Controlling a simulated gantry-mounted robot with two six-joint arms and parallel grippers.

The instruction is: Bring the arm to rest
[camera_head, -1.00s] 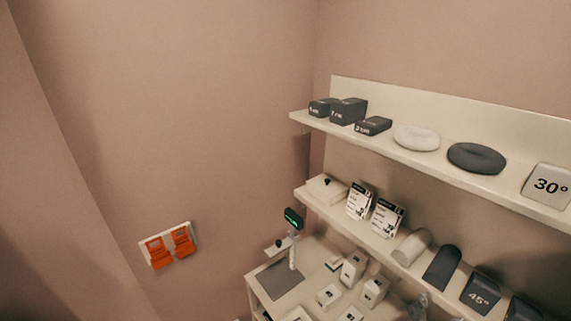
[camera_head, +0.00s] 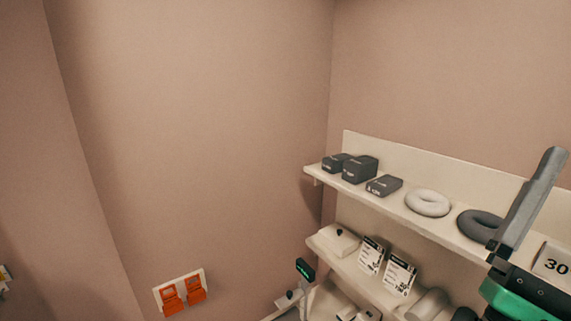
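Part of my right gripper (camera_head: 528,203) shows at the lower right edge. A long grey finger-like part points up and slightly right from a black and green body (camera_head: 520,297). Only one such part is visible, so I cannot tell whether the gripper is open or shut. Nothing is seen held in it. It stands in front of the shelves in the picture and hides part of the dark ring and the upper shelf. My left gripper is not in view.
The lower shelf (camera_head: 352,270) holds cards and a white box. An orange-fronted wall panel (camera_head: 181,293) is lower left. Bare wall fills the upper left.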

